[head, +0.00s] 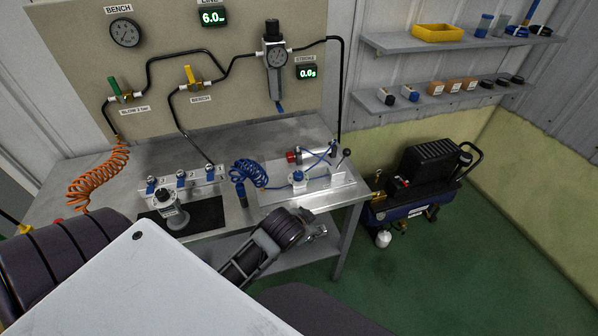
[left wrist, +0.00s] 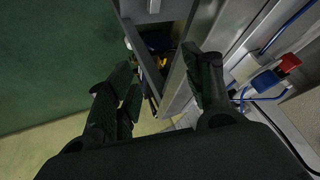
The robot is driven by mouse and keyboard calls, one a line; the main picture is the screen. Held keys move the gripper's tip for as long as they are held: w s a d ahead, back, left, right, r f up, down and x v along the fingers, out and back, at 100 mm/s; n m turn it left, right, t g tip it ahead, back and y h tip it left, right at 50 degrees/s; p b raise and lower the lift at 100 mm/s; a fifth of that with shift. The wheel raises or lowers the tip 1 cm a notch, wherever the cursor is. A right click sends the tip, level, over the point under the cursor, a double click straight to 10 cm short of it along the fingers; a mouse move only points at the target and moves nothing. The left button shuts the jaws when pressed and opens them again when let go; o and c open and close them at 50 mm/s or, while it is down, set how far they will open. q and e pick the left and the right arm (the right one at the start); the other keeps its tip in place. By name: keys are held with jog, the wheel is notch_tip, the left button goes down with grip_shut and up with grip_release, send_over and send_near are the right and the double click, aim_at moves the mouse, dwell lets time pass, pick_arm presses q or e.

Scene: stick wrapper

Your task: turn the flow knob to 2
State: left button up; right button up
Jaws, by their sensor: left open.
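A small blue knob (head: 298,175), which looks like the flow knob, sits on a white block on the pale plate at the right of the workbench. Its setting is too small to read. A blue part (left wrist: 265,81) beside a red cap shows at the right edge of the left wrist view; I cannot tell if it is the same knob. My left gripper (head: 318,231) is near the bench's front edge, apart from the knob. In the left wrist view its two fingers (left wrist: 162,88) are spread with nothing held between them. My right gripper is not in view.
A red cap (head: 291,157) and a black-balled lever (head: 347,153) stand near the knob. A blue coiled hose (head: 245,172) lies left of it. A grey device (head: 172,212) stands on a black mat. A compressor (head: 415,185) sits on the floor right of the bench (head: 345,207).

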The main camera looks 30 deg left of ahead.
pick_arm(q)
jog(key=w+d+r+m+t+h, duration=0.2)
jog(key=w+d+r+m+t, duration=0.2)
jog(key=w+r+m+t, duration=0.5)
jog(key=w+d+r+m+t+h, duration=0.25)
jog(key=w+r, duration=0.45)
jog(key=r, duration=0.7)
jog(key=s+d+r+m+g+h, duration=0.2)
jog(key=d+r+m+g+h, duration=0.35)
jog(key=m, duration=0.85)
jog(key=s+d+r+m+g+h, duration=0.25)
jog(key=d+m+g+h, duration=0.35)
jog(key=d+m+h, duration=0.55)
jog(key=a+f+m+g+y, duration=0.6)
jog(key=a+f+m+y, duration=0.35)
jog(key=f+m, duration=0.3)
jog(key=w+a+r+m+g+y, duration=0.1)
jog(key=a+y, duration=1)
jog(key=a, duration=1.4)
jog(key=shift+a+m+g, duration=0.2)
jog(key=shift+m+g, duration=0.1)
jog(key=shift+m, duration=0.15)
